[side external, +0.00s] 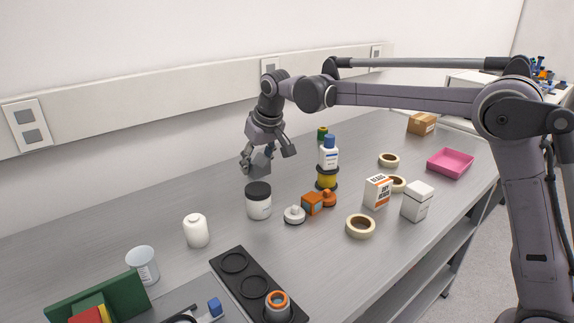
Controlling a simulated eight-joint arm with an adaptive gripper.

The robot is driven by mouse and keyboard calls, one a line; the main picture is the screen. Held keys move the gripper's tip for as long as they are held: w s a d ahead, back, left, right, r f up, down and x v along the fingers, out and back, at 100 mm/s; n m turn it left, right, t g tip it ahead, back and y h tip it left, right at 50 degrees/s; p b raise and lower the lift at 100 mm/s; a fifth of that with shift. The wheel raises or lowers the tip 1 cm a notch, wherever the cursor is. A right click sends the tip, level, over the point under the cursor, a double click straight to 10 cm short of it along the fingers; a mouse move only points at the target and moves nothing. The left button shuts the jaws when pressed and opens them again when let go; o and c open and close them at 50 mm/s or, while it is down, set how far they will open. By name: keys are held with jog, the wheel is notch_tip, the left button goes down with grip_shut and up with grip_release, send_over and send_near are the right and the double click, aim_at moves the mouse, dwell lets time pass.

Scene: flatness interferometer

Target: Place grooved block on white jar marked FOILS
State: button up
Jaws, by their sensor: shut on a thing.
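My gripper (267,156) is above the grey bench, near the middle of the view. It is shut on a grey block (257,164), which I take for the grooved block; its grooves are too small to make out. A white jar with a black lid (258,202) stands upright on the bench just below. The block is above the lid, with a visible gap between them. Small print shows on the jar's front but I cannot read it, so the FOILS mark is not confirmed. My fingers partly hide the block.
A white bottle with a blue cap (328,153) stands on a yellow item (327,178) right of the gripper. Orange parts (313,204) and a white knob (294,215) lie right of the jar. A white bottle (196,231) stands left. A black tray (246,283) lies in front.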

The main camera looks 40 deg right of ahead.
aim_at(257, 176)
jog(key=shift+a+f, duration=0.1)
jog(key=shift+f, duration=1.95)
jog(key=shift+f, duration=0.15)
jog(key=o, duration=1.4)
jog(key=v, duration=1.1)
jog(key=s+d+t, duration=0.1)
jog(key=s+d, duration=0.4)
jog(key=s, duration=0.9)
jog(key=shift+t, duration=0.8)
jog(key=s+d+f, duration=0.1)
jog(key=s+f, duration=0.2)
jog(key=s, duration=0.1)
jog(key=s+d+f, duration=0.1)
jog(key=s+f, duration=0.3)
jog(key=s+d+f, duration=0.1)
jog(key=s+f, duration=0.2)
jog(key=s, duration=0.2)
jog(key=shift+s+d+f, duration=0.1)
jog(key=shift+d+f, duration=0.05)
jog(key=shift+f, duration=0.25)
